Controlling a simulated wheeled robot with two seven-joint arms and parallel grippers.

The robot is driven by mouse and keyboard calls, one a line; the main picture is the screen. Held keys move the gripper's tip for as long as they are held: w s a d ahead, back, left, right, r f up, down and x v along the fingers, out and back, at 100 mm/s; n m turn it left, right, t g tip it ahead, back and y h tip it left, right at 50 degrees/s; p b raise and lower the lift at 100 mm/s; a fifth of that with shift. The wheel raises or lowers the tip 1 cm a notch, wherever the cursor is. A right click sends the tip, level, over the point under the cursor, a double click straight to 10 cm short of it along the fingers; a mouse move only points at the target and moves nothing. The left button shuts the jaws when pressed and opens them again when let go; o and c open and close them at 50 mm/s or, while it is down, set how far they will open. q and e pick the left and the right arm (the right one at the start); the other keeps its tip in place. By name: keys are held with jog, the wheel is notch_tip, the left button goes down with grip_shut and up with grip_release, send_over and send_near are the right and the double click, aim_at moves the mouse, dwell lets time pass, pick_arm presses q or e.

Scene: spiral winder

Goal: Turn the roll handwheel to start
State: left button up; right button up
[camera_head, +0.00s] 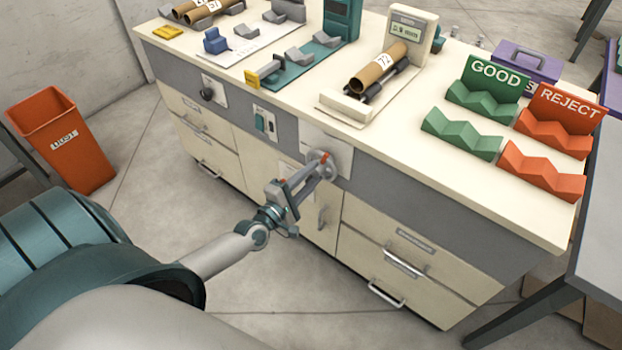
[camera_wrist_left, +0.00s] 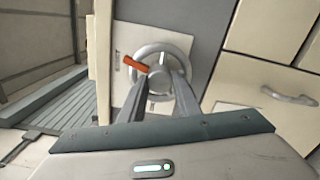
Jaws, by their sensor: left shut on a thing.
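The roll handwheel (camera_wrist_left: 166,48) is a grey spoked wheel on a pale plate, with an orange-red marker (camera_wrist_left: 136,64) at its upper left in the left wrist view. In the head view the handwheel (camera_head: 313,156) is on the cabinet front, partly hidden by my gripper. My left gripper (camera_wrist_left: 162,80) has one finger at each side of the wheel's lower middle and is shut on the handwheel. In the head view my left gripper (camera_head: 321,170) reaches it from the lower left. The exact contact is partly hidden. My right gripper is not in view.
A black knob (camera_head: 207,94) and a switch box (camera_head: 264,122) are left of the wheel. Drawer handles (camera_head: 404,264) protrude at lower right. The worktop above holds a scale with a tube (camera_head: 379,68), green GOOD racks (camera_head: 462,133) and red REJECT racks (camera_head: 542,171). An orange bin (camera_head: 62,138) stands left.

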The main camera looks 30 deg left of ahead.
pick_arm(q)
jog(key=shift+f+n+b, duration=0.1)
jog(key=shift+n+b, duration=0.6)
jog(key=shift+n, duration=1)
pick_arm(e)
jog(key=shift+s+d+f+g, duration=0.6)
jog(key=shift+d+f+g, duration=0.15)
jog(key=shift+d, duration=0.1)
pick_arm(q)
jog(key=o, duration=1)
jog(key=shift+o, duration=0.2)
jog(key=shift+s, duration=0.15)
jog(key=shift+s, duration=0.55)
jog(key=s+a+b, duration=0.1)
jog(key=s+b, duration=0.2)
jog(key=s, duration=1.3)
jog(key=shift+a, duration=0.2)
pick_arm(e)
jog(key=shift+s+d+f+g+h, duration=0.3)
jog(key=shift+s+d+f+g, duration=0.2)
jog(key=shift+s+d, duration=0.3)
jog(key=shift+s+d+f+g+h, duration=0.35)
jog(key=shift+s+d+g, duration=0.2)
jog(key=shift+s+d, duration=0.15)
